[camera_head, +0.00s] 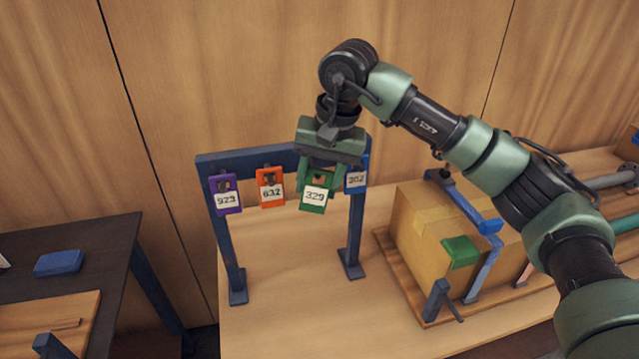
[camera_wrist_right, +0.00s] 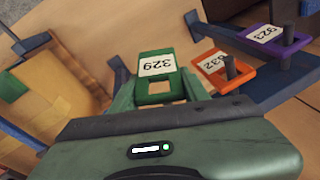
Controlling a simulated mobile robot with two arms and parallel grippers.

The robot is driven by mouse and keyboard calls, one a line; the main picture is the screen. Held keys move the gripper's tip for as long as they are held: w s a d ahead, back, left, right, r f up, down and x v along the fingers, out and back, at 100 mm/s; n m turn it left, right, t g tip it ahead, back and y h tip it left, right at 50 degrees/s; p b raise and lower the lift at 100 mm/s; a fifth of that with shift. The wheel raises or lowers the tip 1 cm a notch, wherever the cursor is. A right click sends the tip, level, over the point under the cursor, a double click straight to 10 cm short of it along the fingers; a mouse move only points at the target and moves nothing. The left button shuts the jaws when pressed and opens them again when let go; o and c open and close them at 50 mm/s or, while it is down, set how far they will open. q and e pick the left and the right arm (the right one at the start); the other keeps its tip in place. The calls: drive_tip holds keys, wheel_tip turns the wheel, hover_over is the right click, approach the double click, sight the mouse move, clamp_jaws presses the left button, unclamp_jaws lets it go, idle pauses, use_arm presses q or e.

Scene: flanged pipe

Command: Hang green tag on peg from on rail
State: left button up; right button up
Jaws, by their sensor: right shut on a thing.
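The green tag (camera_head: 315,193) has a white label reading 329 and hangs between the fingers of my right gripper (camera_head: 317,172), which is shut on it. The tag also shows in the right wrist view (camera_wrist_right: 157,78), with its square hole near the gripper. The blue rail (camera_head: 240,162) carries a purple tag (camera_head: 227,194) marked 923, an orange tag (camera_head: 270,187) marked 632 and a blue tag (camera_head: 357,174) marked 302. The green tag is in front of the rail between the orange and blue tags. The rail behind it is hidden. My left gripper is not in view.
A dark table (camera_head: 100,240) with a blue block (camera_head: 59,263) is at the left.

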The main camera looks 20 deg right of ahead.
sight(313, 174)
drive_tip(key=shift+w+p, duration=0.6)
drive_tip(key=shift+w, duration=0.65)
drive_tip(key=shift+w+f, duration=0.25)
drive_tip(key=shift+w, duration=0.5)
drive_tip(key=o, duration=1.4)
drive_tip(key=shift+f, duration=0.15)
drive_tip(key=f+b, duration=0.1)
drive_tip(key=s+f+b, duration=0.1)
drive_tip(key=shift+f+b, duration=0.4)
